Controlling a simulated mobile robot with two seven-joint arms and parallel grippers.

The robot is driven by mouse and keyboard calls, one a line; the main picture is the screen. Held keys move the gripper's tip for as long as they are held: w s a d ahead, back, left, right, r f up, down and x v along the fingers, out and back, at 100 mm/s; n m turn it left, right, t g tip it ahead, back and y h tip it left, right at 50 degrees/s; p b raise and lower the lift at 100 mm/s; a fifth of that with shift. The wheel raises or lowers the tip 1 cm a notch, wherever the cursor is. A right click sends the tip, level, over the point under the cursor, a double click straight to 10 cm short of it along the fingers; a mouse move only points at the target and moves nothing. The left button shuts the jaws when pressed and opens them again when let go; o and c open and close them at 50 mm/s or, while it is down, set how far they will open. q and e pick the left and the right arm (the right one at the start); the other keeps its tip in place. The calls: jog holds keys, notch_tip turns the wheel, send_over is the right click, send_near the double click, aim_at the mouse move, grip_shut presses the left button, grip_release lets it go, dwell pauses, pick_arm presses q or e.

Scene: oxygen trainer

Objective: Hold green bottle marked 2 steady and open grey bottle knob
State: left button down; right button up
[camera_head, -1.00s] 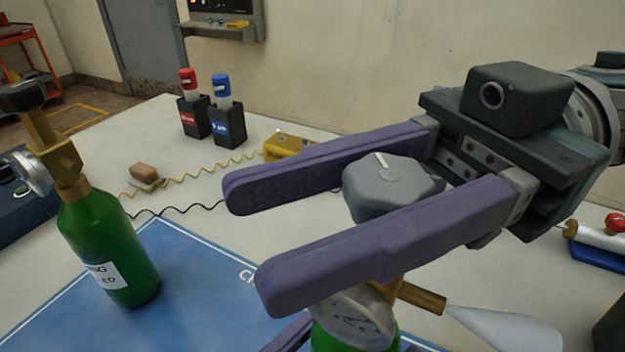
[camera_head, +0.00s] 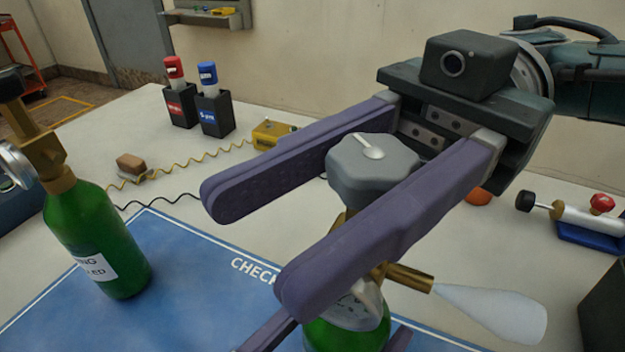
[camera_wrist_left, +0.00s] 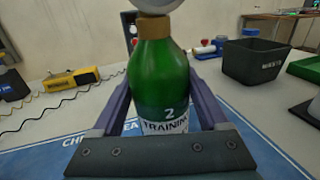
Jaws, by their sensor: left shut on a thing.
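The green bottle marked 2 (camera_wrist_left: 160,85) stands upright in the left wrist view, its neck brass-coloured. My left gripper (camera_wrist_left: 165,110) is shut on it, one finger on each side. In the head view, only the bottle's upper part (camera_head: 345,333) shows, below my right gripper. Its grey knob (camera_head: 372,165) is many-sided with a white pointer on top. My right gripper (camera_head: 247,250) has its purple fingers apart, one on each side of the knob. The near finger hides the knob's lower side, so contact is unclear. A gauge (camera_head: 362,308) shows partly beneath the fingers.
A second green bottle (camera_head: 97,240) stands at the left on the blue mat (camera_head: 190,268). A white cone-shaped piece (camera_head: 495,310) sticks out right of the brass outlet. Red and blue markers, a yellow box (camera_head: 272,133) and a black bin (camera_wrist_left: 255,62) stand around.

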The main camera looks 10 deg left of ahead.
jog(key=o, duration=0.5)
jog(key=shift+c, duration=0.2)
jog(key=shift+r, duration=0.1)
notch_tip(320, 180, up, 10)
dwell(0.4)
